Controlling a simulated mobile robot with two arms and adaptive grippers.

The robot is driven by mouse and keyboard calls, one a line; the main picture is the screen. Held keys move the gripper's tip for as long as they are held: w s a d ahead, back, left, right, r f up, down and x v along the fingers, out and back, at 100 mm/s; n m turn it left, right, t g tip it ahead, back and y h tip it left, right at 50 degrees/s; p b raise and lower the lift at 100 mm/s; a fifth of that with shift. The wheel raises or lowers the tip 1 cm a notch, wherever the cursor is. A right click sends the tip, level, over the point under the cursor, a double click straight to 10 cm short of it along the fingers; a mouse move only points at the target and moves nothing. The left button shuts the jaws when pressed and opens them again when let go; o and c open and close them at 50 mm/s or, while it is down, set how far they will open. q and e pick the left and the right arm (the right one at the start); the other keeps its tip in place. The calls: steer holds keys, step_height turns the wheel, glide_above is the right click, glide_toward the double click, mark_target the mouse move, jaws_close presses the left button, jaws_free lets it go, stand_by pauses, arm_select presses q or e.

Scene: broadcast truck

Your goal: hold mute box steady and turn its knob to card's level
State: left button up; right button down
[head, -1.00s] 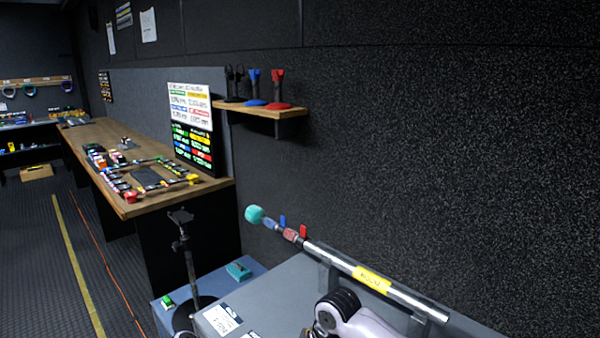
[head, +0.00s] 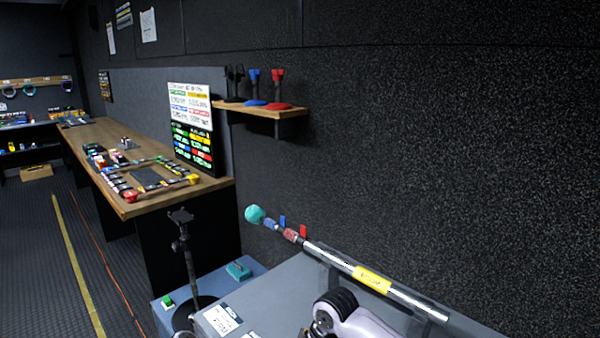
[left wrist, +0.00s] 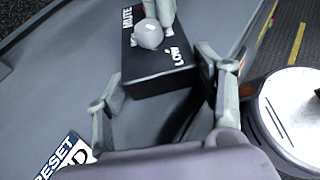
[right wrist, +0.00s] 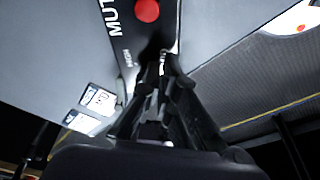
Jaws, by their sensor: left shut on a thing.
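The black mute box (left wrist: 160,70), lettered MUTE and LOW, stands on a grey surface in the left wrist view. My left gripper (left wrist: 155,82) has one finger on each side of the box and is shut on it. A rounded grey knob (left wrist: 149,35) is on top, with the pale fingers of my right gripper (left wrist: 161,10) at it. In the right wrist view the box (right wrist: 122,30) shows a red round button (right wrist: 146,10). My right gripper (right wrist: 160,62) has its fingertips close together over the box; their grip on the knob is hidden. A card (left wrist: 62,158) reads RESET, partly cropped.
Two white cards, one (right wrist: 98,98) above the other (right wrist: 82,121), lie beside the box.

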steer(key=shift+w+d+r, duration=0.1)
steer(key=shift+w+d, duration=0.05)
steer(key=shift+w, duration=0.15)
steer(key=shift+w+d, duration=0.2)
steer(key=shift+w, duration=0.55)
steer(key=shift+w+d, duration=0.1)
steer(key=shift+d, duration=0.45)
steer(key=shift+r, duration=0.3)
steer(key=r, duration=0.5)
steer(key=shift+s+a+r, duration=0.15)
steer(key=shift+s+a, duration=0.1)
